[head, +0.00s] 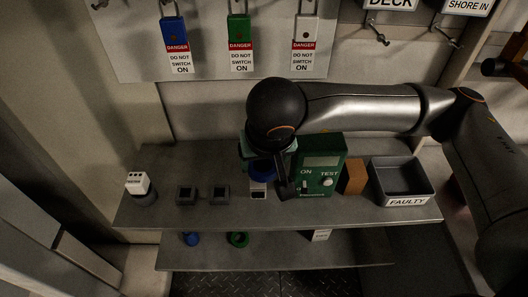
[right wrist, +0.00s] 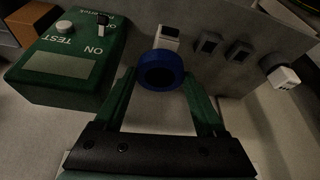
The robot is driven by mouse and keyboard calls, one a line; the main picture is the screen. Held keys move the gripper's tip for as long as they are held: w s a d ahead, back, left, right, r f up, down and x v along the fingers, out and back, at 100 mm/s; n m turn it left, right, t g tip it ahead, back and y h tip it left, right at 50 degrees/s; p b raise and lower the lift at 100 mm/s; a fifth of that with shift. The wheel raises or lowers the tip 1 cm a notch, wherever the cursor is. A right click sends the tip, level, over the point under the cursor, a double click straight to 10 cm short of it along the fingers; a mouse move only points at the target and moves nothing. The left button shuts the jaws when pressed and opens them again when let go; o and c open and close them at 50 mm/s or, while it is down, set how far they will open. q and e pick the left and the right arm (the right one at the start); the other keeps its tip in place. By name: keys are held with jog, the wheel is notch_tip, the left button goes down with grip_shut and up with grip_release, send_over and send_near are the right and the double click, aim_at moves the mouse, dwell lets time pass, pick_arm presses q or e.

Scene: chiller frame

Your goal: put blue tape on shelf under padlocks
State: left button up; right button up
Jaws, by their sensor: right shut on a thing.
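A blue tape roll (head: 262,172) is held under my right gripper (head: 266,160), over the upper shelf (head: 235,213). In the right wrist view the blue tape (right wrist: 162,72) sits between the two green fingers of my right gripper (right wrist: 162,84), which is shut on it. Blue (head: 174,33), green (head: 239,28) and white (head: 306,28) padlocks with danger tags hang on the wall panel above the shelf. The arm hides part of the shelf's back. My left gripper is not in view.
A green tester box (head: 321,165), a brown block (head: 355,178) and a grey FAULTY bin (head: 402,176) stand right of the gripper. Two dark sockets (head: 186,194) and a white-topped switch (head: 138,183) stand left. A lower shelf (head: 275,257) holds blue and green items.

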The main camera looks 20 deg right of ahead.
jog(key=w+d+p, duration=0.2)
jog(key=w+d, duration=0.1)
jog(key=w, duration=0.8)
notch_tip(320, 180, down, 7)
jog(key=shift+f, duration=0.1)
jog(key=shift+f+p, duration=0.3)
jog(key=shift+f, duration=0.6)
jog(key=shift+s+p+x, duration=0.15)
jog(key=shift+p+x, duration=0.05)
jog(key=shift+x, duration=0.4)
jog(key=shift+s+p+x, duration=0.15)
jog(key=shift+x, duration=0.5)
jog(key=shift+f, duration=0.1)
jog(key=shift+f, duration=0.1)
jog(key=shift+f+b, duration=0.15)
jog(key=shift+b, duration=0.2)
jog(key=o, duration=1.1)
jog(key=shift+d, duration=0.1)
jog(key=shift+c, duration=0.2)
